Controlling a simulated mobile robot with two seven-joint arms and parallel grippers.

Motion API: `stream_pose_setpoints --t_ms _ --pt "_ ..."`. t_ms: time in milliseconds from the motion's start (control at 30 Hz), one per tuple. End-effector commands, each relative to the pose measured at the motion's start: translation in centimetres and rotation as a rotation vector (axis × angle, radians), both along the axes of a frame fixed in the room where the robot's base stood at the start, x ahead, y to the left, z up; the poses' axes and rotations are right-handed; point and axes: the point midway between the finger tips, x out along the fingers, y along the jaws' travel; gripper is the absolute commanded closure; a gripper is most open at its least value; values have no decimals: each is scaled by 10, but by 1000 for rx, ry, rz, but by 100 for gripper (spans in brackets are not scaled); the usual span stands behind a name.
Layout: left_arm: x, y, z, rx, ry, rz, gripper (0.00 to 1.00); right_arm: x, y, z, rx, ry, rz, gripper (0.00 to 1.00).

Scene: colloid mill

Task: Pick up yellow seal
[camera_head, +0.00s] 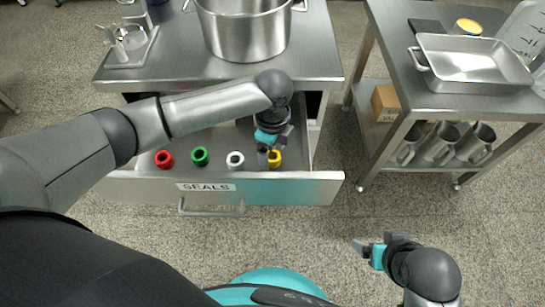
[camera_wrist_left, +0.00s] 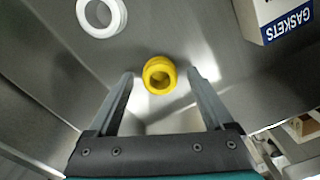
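The yellow seal (camera_head: 275,158) lies in the open drawer labelled SEALS (camera_head: 310,188), at the right end of a row of seals. My left gripper (camera_head: 268,154) is down in the drawer right at the yellow seal and partly covers it in the head view. In the left wrist view the yellow seal (camera_wrist_left: 159,75) sits between and slightly beyond the two fingertips of the open left gripper (camera_wrist_left: 160,78), with a gap on each side. My right gripper (camera_head: 370,252) is away from the drawer, over the floor at lower right; its finger gap is hard to make out.
A white seal (camera_head: 235,160), a green seal (camera_head: 200,156) and a red seal (camera_head: 164,159) stand left of the yellow one. A steel pot (camera_head: 245,35) is on the table above. A GASKETS box (camera_wrist_left: 280,18) is near the drawer's side. A side table (camera_head: 450,95) stands right.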

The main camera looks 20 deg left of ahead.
Motion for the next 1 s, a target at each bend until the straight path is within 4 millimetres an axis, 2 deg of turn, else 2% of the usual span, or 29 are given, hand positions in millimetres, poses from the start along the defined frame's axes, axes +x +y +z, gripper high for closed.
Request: stream_pose_setpoints --t_ms 67,733,1000 --pt "0 0 0 0 0 0 24 0 0 0 0 0 0 16" --pt "0 0 0 0 0 0 99 0 0 -1 0 1 0 16" --pt "0 0 0 0 0 0 100 0 0 -1 0 1 0 16"
